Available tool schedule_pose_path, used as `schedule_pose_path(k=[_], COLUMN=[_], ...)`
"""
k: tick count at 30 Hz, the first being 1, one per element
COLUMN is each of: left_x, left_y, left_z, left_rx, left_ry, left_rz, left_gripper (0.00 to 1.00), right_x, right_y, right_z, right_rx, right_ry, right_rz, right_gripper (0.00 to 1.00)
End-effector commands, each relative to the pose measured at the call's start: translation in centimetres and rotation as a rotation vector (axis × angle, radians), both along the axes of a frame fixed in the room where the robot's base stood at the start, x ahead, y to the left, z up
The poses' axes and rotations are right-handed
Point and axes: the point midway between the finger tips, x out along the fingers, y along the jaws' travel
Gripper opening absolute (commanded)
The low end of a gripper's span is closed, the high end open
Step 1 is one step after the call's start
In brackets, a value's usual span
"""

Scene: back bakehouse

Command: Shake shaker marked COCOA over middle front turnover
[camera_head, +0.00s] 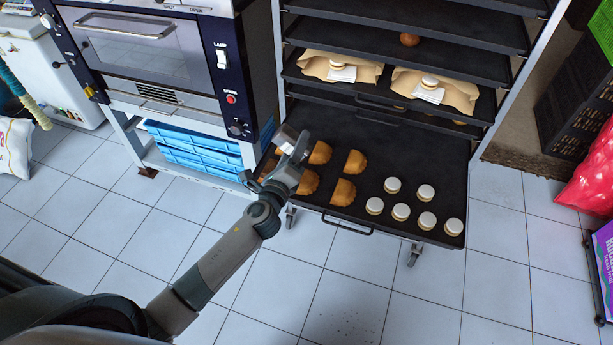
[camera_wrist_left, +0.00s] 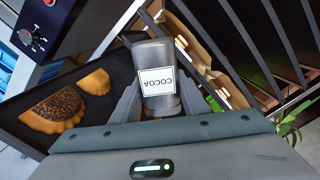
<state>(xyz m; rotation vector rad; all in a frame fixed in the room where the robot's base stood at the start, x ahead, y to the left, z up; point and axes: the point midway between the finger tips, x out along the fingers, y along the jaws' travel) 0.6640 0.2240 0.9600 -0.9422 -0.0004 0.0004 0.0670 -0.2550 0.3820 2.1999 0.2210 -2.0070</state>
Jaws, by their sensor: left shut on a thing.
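My left gripper (camera_head: 291,163) is shut on a grey shaker (camera_head: 286,137) above the left part of the low black tray (camera_head: 396,157). In the left wrist view the shaker (camera_wrist_left: 152,55) sits between the fingers, its white COCOA label (camera_wrist_left: 157,81) upside down in the picture. Golden half-moon turnovers lie on the tray: two at the back (camera_head: 320,152) (camera_head: 355,162) and two at the front (camera_head: 309,182) (camera_head: 343,192). More brown shows at the left, partly hidden by my gripper. In the left wrist view one turnover (camera_wrist_left: 58,108) has a dark speckled top; another (camera_wrist_left: 97,82) looks plain.
Several white-topped round pastries (camera_head: 400,211) stand on the tray's right. Rack shelves above hold paper-wrapped items (camera_head: 435,91). An oven (camera_head: 150,52) and blue crates (camera_head: 193,146) stand left.

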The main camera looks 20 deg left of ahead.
Motion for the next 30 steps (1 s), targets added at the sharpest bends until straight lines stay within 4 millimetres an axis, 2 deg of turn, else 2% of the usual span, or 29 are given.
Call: schedule_pose_path(k=[1, 11, 21, 30], left_x=[0.0, 0.0, 0.0, 0.0], left_y=[0.0, 0.0, 0.0, 0.0], left_z=[0.6, 0.3, -2.6, -2.6], left_rx=[0.000, 0.000, 0.000, 0.001], left_ry=[0.000, 0.000, -0.001, -0.001], left_rz=[0.000, 0.000, -0.001, -0.001], left_gripper=[0.14, 0.14, 0.14, 0.14], right_x=[0.0, 0.0, 0.0, 0.0], right_y=[-0.1, -0.4, -0.3, 0.2], right_z=[0.6, 0.3, -2.3, -2.3], right_rx=[-0.001, -0.004, -0.003, 0.002], right_ry=[0.000, 0.000, 0.000, -0.001], right_rz=[0.000, 0.001, 0.001, -0.001], right_gripper=[0.31, 0.31, 0.31, 0.31])
